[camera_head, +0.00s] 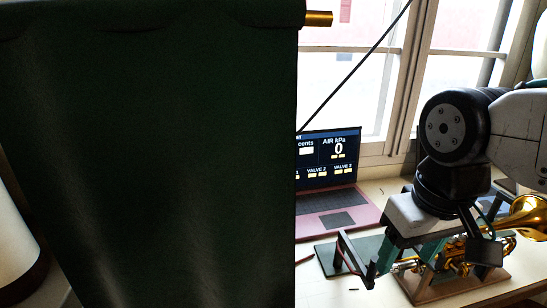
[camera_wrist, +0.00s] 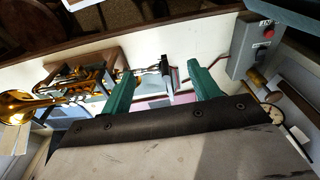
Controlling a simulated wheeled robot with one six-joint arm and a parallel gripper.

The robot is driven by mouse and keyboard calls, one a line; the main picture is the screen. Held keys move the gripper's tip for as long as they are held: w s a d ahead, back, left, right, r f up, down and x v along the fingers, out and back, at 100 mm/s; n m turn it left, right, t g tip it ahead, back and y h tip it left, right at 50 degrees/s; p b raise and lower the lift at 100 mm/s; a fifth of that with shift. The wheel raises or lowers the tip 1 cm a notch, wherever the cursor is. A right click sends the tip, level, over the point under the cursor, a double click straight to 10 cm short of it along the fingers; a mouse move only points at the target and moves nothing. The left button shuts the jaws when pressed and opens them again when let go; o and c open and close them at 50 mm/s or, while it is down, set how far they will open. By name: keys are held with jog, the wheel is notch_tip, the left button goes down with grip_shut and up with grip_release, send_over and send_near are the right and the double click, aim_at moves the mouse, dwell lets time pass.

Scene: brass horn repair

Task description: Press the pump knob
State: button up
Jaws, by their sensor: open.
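My gripper (camera_head: 424,268) is open, with green fingers and nothing held, low at the right of the head view. In the wrist view, the fingers of my gripper (camera_wrist: 159,67) stand wide apart. A grey box (camera_wrist: 244,52) with a round red knob (camera_wrist: 268,34) on top stands beyond the right finger, apart from it. A small label lies by the red knob, too small to read. I cannot tell for sure that this is the pump knob. The box is not clearly seen in the head view.
A brass horn (camera_head: 527,218) lies on a wooden stand (camera_head: 450,284) by my gripper; the horn's bell (camera_wrist: 22,107) shows at left in the wrist view. A laptop (camera_head: 331,172) reads AIR kPa 0. A dark green cloth (camera_head: 150,150) blocks the left.

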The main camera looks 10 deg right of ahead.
jog(key=shift+a, duration=0.1)
jog(key=c, duration=0.5)
jog(key=shift+a+f, duration=0.2)
jog(key=shift+a, duration=0.05)
jog(key=c, duration=0.5)
jog(key=w+a+n, duration=0.1)
jog(key=w+a, duration=0.1)
jog(key=w+a+r+n+g, duration=0.1)
jog(key=w+a, duration=0.1)
jog(key=w, duration=0.1)
jog(key=w+a+r+n, duration=0.1)
jog(key=w+a+n, duration=0.1)
jog(key=a, duration=0.1)
jog(key=shift+w+y, duration=0.25)
jog(key=shift+y, duration=0.05)
grip_shut()
jog(key=w+a+r+n+y, duration=0.1)
jog(key=w+a+r+n, duration=0.2)
jog(key=w+a+n, duration=0.3)
jog(key=w+a+r+n+y, duration=0.1)
jog(key=w+a+r+n, duration=0.3)
jog(key=a, duration=0.6)
jog(key=shift+w+n+y, duration=0.3)
jog(key=shift+w+n, duration=0.85)
jog(key=shift+n, duration=0.65)
